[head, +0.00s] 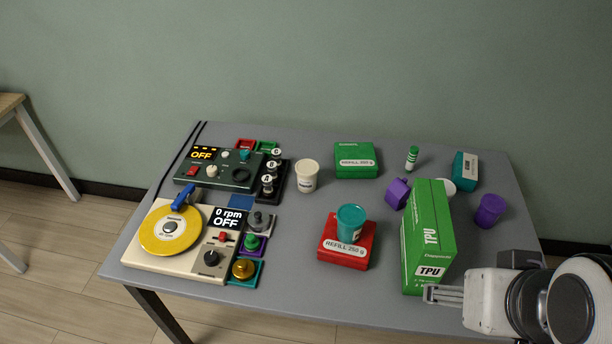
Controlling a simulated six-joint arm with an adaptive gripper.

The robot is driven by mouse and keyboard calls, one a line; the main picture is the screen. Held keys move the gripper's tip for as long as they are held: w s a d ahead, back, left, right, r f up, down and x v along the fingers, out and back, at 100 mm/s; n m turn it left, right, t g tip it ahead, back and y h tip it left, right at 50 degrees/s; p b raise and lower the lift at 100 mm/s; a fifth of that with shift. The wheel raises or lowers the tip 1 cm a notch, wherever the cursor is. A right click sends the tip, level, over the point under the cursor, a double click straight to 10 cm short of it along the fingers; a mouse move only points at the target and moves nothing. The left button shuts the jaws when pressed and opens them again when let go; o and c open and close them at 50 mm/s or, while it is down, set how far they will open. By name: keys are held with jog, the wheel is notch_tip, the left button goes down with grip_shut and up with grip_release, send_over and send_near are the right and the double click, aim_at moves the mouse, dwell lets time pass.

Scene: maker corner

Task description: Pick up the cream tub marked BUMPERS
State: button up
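A cream tub (307,176) with a pale lid stands upright on the table, left of centre towards the back. Its front label is too small to read. A second whitish round thing (449,187) is mostly hidden behind the tall green TPU box, and I cannot tell what it is. My gripper (446,294) is at the table's front right, beside the TPU box and far from the cream tub. I cannot tell how far its fingers are apart, and I see nothing held in it.
The TPU box (428,240) stands tall beside my gripper. A teal tub (351,222) sits on a red box (344,246). A green box (355,160) is right of the cream tub; a black rack (275,188) is close on its left. A turntable device (205,240) fills the front left.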

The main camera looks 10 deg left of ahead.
jog(key=shift+o, duration=0.9)
jog(key=w+a+r+m+t+y, duration=0.1)
jog(key=w+a+m+t, duration=0.1)
jog(key=w+a+m, duration=0.75)
jog(key=w+a+r+m+t+y, duration=0.15)
jog(key=w+a, duration=0.25)
jog(key=w, duration=1)
jog(key=w+a+m+t+y, duration=0.1)
jog(key=w+a+m+t, duration=0.2)
jog(key=w+a+m, duration=0.65)
jog(key=w+a+f+m+t+h, duration=0.3)
jog(key=w+a+f+m, duration=0.2)
jog(key=w+f+m, duration=0.5)
jog(key=a+f+m+t+h, duration=0.2)
jog(key=f+m, duration=0.5)
jog(key=f, duration=0.5)
jog(key=shift+s+a+m+h, duration=0.4)
jog(key=shift+a+h, duration=0.35)
jog(key=shift+h, duration=0.2)
